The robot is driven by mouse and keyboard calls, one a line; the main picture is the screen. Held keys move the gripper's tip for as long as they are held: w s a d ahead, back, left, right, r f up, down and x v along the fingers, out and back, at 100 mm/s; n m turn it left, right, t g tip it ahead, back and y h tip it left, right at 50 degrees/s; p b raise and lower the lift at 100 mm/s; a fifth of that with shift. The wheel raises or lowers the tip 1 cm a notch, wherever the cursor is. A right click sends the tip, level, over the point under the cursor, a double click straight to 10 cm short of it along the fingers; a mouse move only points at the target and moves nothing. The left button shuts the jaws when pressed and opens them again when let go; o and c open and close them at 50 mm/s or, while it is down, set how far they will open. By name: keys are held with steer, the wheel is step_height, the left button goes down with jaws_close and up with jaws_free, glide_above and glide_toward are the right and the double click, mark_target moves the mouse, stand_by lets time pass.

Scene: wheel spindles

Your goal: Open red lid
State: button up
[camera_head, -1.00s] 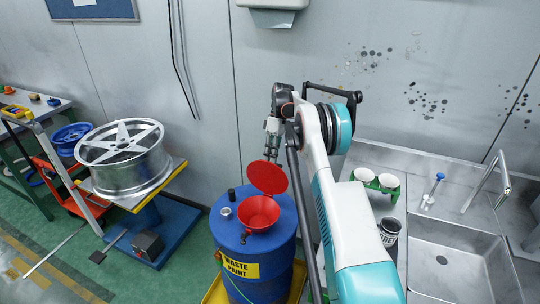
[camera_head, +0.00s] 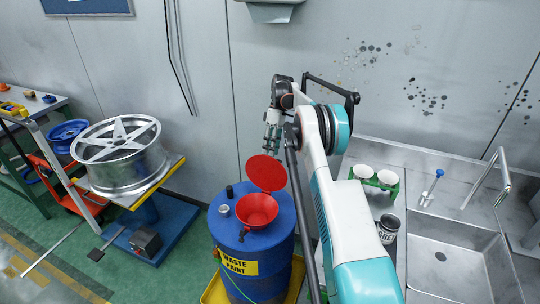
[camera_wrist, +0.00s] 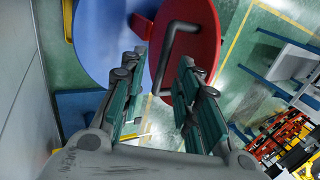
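The red lid (camera_head: 266,172) stands raised at the back of the red funnel (camera_head: 257,210), which is uncovered. The funnel sits on top of a blue drum (camera_head: 268,262) with a yellow "WASTE PAINT" label. My gripper (camera_head: 271,148) is just above and behind the raised lid in the head view. In the wrist view, my gripper (camera_wrist: 158,62) has its two green-padded fingers apart with nothing between them. The lid (camera_wrist: 207,40) and a dark bent handle (camera_wrist: 176,45) lie beyond the fingertips, beside the blue drum top (camera_wrist: 105,45). Contact with the lid cannot be told.
A wall stands close behind the drum. A metal sink counter (camera_head: 415,222) with white cups (camera_head: 387,177) and a dark can (camera_head: 387,230) is at the right. A silver wheel (camera_head: 121,155) rests on a stand at the left. Green floor lies between stand and drum.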

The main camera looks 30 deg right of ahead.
steer(key=shift+v, duration=2.1)
